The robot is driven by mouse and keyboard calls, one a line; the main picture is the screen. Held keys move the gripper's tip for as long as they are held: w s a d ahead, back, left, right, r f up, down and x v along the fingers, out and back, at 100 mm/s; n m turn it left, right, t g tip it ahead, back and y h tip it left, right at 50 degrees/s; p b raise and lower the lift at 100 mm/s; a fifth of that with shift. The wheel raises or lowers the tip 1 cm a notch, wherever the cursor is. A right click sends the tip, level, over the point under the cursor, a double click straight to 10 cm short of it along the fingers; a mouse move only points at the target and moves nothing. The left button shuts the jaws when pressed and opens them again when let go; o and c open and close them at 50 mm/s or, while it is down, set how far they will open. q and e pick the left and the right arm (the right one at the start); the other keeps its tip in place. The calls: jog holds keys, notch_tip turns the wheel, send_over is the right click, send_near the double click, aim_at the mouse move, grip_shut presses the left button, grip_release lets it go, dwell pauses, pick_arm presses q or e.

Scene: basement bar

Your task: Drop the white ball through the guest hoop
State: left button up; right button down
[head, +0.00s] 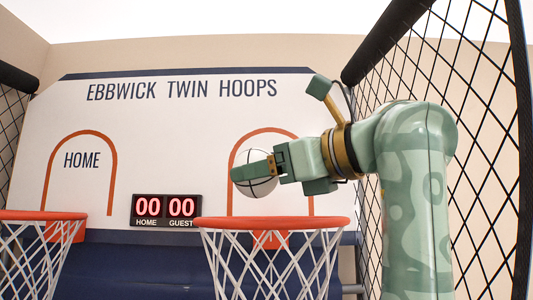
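The white ball (259,189) has dark seams and is held up in front of the backboard, by the orange arch on the guest side. My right gripper (254,171) comes in from the right and is shut on the ball; one finger lies across its face and hides part of it. The guest hoop (272,223) is the right one, with an orange rim and a white net (275,265). The ball appears above its rim, apart from it, left of the rim's middle; the exact depth is hard to tell. My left gripper is not in view.
The home hoop (40,215) is at the left edge. A scoreboard (166,210) between the hoops reads 00 home and 00 guest. Black side netting (480,130) on a padded frame stands close to my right arm. The space between ball and guest rim looks clear.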

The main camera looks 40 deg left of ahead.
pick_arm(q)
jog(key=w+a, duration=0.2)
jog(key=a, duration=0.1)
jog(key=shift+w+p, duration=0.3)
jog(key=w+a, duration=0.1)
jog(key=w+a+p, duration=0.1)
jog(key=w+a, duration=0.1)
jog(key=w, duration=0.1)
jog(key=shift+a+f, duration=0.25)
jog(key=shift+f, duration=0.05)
pick_arm(e)
jog(key=shift+w+a+r, duration=0.2)
jog(key=shift+a+r, duration=0.25)
jog(key=shift+r, duration=0.15)
jog(key=shift+w+a+r, duration=0.15)
jog(key=shift+a+r, duration=0.3)
jog(key=shift+r, duration=0.15)
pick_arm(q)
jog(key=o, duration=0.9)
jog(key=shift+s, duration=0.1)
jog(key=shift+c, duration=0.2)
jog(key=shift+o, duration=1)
pick_arm(e)
jog(key=shift+d, duration=0.3)
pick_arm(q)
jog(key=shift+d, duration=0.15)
